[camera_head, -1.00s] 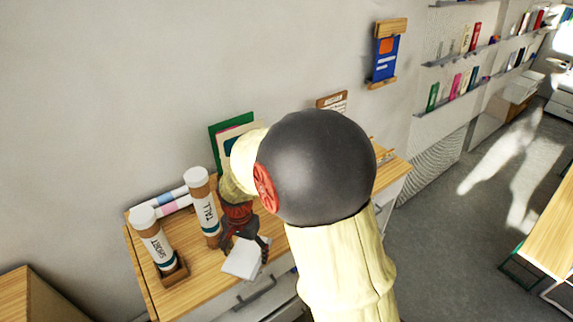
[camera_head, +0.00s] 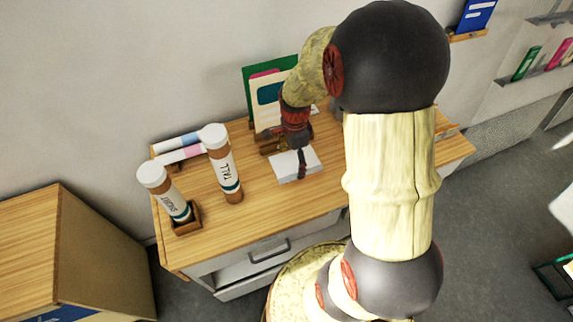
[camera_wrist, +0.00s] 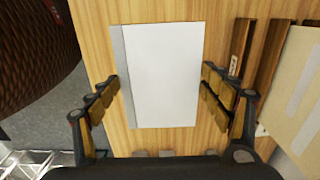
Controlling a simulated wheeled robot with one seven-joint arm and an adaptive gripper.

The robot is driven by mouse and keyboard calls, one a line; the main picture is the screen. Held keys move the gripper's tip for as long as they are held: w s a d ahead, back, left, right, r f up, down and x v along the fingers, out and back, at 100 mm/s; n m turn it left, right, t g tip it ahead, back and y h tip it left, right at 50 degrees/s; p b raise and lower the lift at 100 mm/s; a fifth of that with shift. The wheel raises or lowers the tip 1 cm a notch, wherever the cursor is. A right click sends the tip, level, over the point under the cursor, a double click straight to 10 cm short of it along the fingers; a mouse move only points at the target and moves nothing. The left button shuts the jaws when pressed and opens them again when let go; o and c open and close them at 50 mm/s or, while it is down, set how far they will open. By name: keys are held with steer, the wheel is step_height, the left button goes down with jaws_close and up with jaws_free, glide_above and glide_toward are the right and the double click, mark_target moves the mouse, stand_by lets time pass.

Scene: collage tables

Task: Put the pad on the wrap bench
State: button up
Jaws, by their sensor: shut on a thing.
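The pad (camera_head: 290,168) is a flat white block with a grey edge strip, over the wooden top of a bench (camera_head: 265,205) with drawers. I cannot tell whether this is the wrap bench. My gripper (camera_head: 302,163) points down and is shut on the pad. In the wrist view the pad (camera_wrist: 163,75) lies between the two fingers of my gripper (camera_wrist: 160,90), against wood grain. I cannot tell whether it touches the bench top or hangs just above. My arm hides part of the bench's right side.
A green-backed book stand (camera_head: 262,90) is behind the pad. Bare wood lies in front. A wooden cabinet (camera_head: 70,240) stands further left.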

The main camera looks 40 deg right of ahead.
mark_target(285, 161)
steer(key=w+f, duration=0.4)
steer(key=f, duration=0.1)
steer(key=shift+w+a+f+b, duration=0.2)
steer(key=shift+f+b, duration=0.1)
steer(key=shift+b, duration=0.1)
steer(key=shift+w+f+b, duration=0.1)
steer(key=shift+f+b, duration=0.2)
steer(key=shift+f, duration=1.3)
steer(key=shift+f, duration=0.1)
steer(key=o, duration=1.2)
steer(key=shift+c, duration=0.2)
steer(key=shift+o, duration=0.4)
